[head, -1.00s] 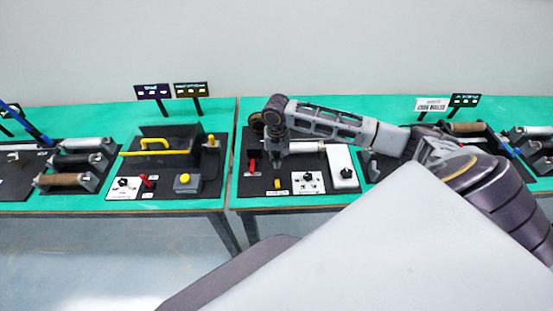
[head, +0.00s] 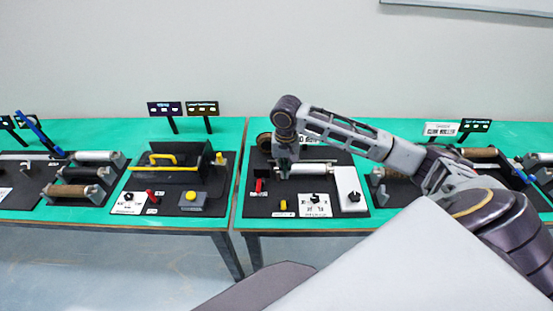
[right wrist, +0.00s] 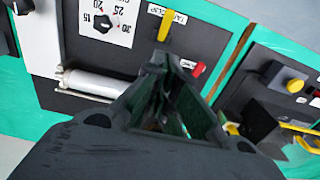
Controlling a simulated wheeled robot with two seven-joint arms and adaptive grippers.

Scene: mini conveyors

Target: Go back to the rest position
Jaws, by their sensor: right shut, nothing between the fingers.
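My right gripper (head: 284,168) points down over the black panel (head: 262,206) on the right-hand table, near its roller (head: 318,168) and red lever (head: 258,185). It is shut and empty. In the right wrist view the closed fingers (right wrist: 160,62) show in front of the panel, with the yellow lever (right wrist: 165,26) and red lever (right wrist: 199,69) just beyond the tips. My right arm reaches in from the right side of the head view. My left gripper is not in view.
The left table holds a panel with a yellow handle (head: 160,159) and yellow button (head: 191,196). Sign stands (head: 202,108) rise at the back. The air above the tables is clear.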

